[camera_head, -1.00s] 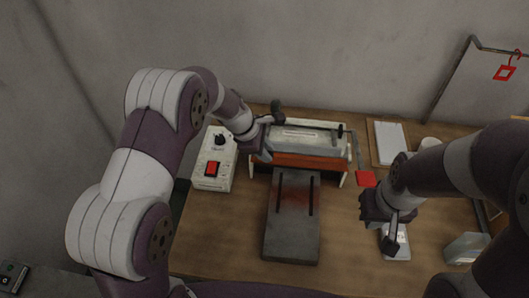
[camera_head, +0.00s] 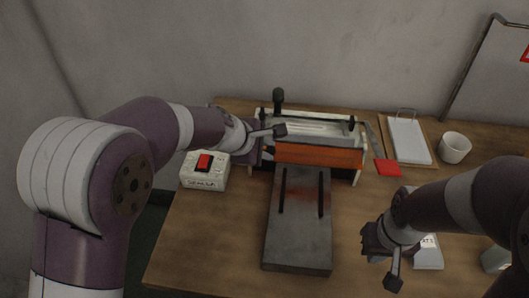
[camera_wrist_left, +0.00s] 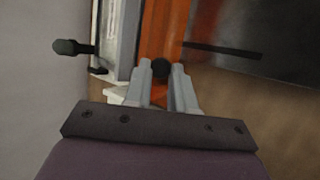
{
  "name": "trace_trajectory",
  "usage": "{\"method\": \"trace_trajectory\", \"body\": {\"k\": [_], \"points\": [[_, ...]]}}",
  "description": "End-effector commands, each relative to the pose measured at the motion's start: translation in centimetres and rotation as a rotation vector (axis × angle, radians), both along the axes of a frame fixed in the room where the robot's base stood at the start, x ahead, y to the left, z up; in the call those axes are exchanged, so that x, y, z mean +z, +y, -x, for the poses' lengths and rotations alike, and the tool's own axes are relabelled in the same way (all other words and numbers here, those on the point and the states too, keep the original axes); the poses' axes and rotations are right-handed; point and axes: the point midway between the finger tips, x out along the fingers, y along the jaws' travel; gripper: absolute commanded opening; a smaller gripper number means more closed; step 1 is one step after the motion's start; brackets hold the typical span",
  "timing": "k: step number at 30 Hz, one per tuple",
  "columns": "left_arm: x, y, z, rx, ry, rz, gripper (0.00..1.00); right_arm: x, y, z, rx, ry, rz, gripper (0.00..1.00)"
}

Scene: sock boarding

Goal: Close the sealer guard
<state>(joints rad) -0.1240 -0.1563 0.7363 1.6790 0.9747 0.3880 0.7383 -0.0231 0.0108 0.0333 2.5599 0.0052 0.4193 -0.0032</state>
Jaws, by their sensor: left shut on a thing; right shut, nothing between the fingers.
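The sealer (camera_head: 310,128) stands at the back middle of the table, with a pale top. A long orange panel, which looks like its guard (camera_head: 320,155), runs along its front. My left gripper (camera_head: 267,151) is at the panel's left end. In the left wrist view its fingers (camera_wrist_left: 164,72) are shut around a small black knob (camera_wrist_left: 161,68), beside the orange panel (camera_wrist_left: 160,40). The knob's fixing is hidden. A black-tipped handle (camera_head: 278,96) sticks up at the sealer's back left. My right gripper (camera_head: 378,241) is shut and empty above the table, right of the dark plate.
A dark slotted plate (camera_head: 298,240) extends forward from the sealer. A white control box (camera_head: 205,182) with a red switch stands left. A red tag (camera_head: 387,168), a white pad (camera_head: 408,140) and a cup (camera_head: 454,148) are right. The front right holds a small pale device (camera_head: 428,256).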

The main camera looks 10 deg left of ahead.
Motion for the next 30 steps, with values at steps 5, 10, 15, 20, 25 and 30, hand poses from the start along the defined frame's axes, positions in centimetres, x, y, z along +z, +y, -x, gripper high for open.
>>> {"method": "trace_trajectory", "body": {"k": [5,10,15,20,25,30], "points": [[0.0,-0.1,0.1,-0.004,0.003,0.002,0.0,0.1,0.0,0.0,0.0,0.0,0.0,0.0],[0.1,-0.1,0.1,-0.004,0.002,0.002,0.5,0.1,0.0,0.0,0.0,0.0,0.0,0.0],[0.1,-0.1,0.0,-0.001,0.001,0.001,0.5,0.1,0.0,0.0,0.0,0.0,0.0,0.0],[0.3,0.1,0.1,-0.001,0.0,0.001,0.5,0.2,0.0,0.0,0.0,0.0,0.0,0.0],[2.5,1.0,1.4,0.0,-0.003,0.001,0.5,0.8,0.0,0.0,0.0,0.0,0.0,0.0],[6.0,2.8,3.9,0.001,-0.004,0.001,0.5,1.6,0.0,0.0,0.0,0.0,0.0,0.0]]}}
